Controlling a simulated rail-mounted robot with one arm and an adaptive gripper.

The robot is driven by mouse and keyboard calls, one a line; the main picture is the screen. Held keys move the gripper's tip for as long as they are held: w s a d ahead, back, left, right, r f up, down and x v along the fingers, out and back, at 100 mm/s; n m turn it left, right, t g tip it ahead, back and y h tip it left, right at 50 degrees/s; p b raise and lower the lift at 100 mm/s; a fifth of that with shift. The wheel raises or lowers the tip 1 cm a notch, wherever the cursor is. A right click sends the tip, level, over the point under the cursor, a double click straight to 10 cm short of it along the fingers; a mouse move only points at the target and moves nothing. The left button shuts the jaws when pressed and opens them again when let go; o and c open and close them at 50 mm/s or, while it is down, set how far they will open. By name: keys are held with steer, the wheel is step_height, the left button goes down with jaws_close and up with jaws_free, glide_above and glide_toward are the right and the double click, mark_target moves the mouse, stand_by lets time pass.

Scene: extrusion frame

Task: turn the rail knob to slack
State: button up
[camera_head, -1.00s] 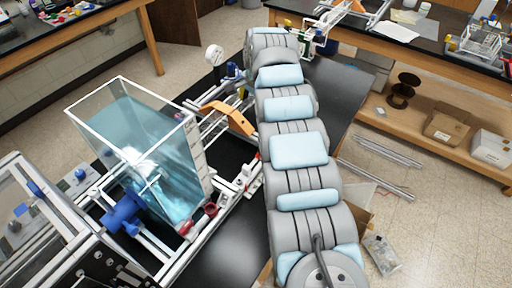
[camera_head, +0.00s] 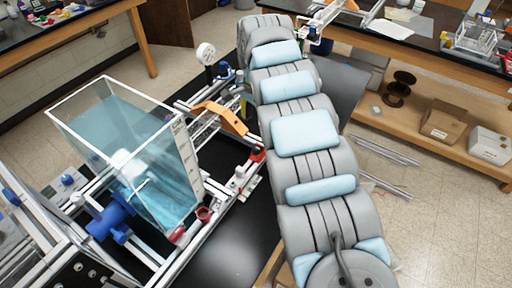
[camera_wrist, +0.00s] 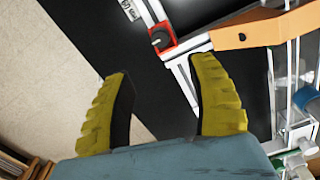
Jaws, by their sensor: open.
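A dark rail knob (camera_wrist: 160,39) sits on a red-orange block on a pale rail in the wrist view. A red block that looks like the same one (camera_head: 257,153) shows beside my arm in the head view. My gripper (camera_wrist: 162,68) has two yellow ribbed fingers spread wide, with nothing between them. The knob lies beyond the fingertips, above the gap between them in the picture, and apart from both fingers. I cannot read the knob's turn setting. My arm hides most of the gripper in the head view.
A clear tank of bluish water (camera_head: 130,150) stands on the frame left of my arm. An orange bracket (camera_head: 220,117) spans the rails and shows close to the right finger in the wrist view. A round gauge (camera_head: 206,54) stands behind. The black bench top (camera_head: 235,245) is bare in front.

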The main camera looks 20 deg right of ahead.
mark_target(256, 147)
step_height(256, 147, down, 12)
steer(key=shift+f, duration=0.25)
stand_by(0.3)
jaws_close()
